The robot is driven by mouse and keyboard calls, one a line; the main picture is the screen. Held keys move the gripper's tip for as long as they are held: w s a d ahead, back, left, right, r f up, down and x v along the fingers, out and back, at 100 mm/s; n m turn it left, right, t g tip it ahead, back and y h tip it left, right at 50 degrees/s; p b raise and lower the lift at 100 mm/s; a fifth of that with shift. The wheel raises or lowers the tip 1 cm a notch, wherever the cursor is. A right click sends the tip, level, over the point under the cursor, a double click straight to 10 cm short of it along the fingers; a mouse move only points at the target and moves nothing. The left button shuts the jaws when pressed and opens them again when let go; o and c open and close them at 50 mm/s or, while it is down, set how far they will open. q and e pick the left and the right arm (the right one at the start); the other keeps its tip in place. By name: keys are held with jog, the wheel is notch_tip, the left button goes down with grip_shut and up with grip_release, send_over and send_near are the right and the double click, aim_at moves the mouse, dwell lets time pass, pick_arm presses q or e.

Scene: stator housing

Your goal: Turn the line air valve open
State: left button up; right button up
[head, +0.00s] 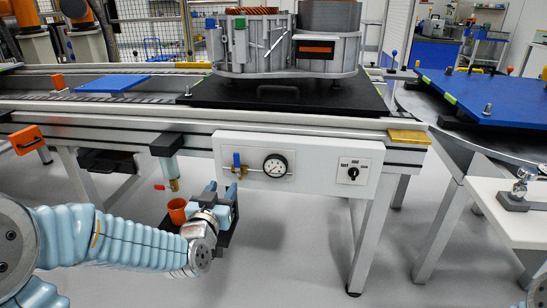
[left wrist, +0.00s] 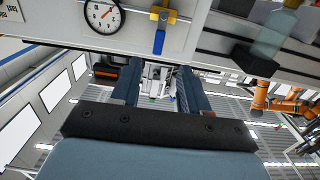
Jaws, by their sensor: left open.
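The line air valve has a brass body (head: 239,171) and a blue lever (head: 237,159) on the white front panel (head: 310,183) of the conveyor. The lever stands upright, across the level pipe. A round pressure gauge (head: 275,166) sits just right of it. My left gripper (head: 222,188) is open and empty, just below and in front of the valve, apart from it. In the left wrist view, which is upside down, the blue lever (left wrist: 159,42) shows beyond the two spread fingers (left wrist: 160,82). My right gripper is not in view.
A selector switch (head: 353,174) is on the panel's right. The stator housing (head: 285,45) stands on a black plate (head: 220,93) above. Floor in front is clear.

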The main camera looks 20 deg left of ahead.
aim_at(236, 160)
pick_arm(q)
jog(key=x, duration=0.4)
jog(key=r+p+x, duration=0.1)
jog(key=x, duration=0.4)
jog(key=p+x, duration=0.1)
jog(key=x, duration=0.3)
jog(key=shift+w+r, duration=0.15)
jog(key=shift+w, duration=0.25)
grip_shut()
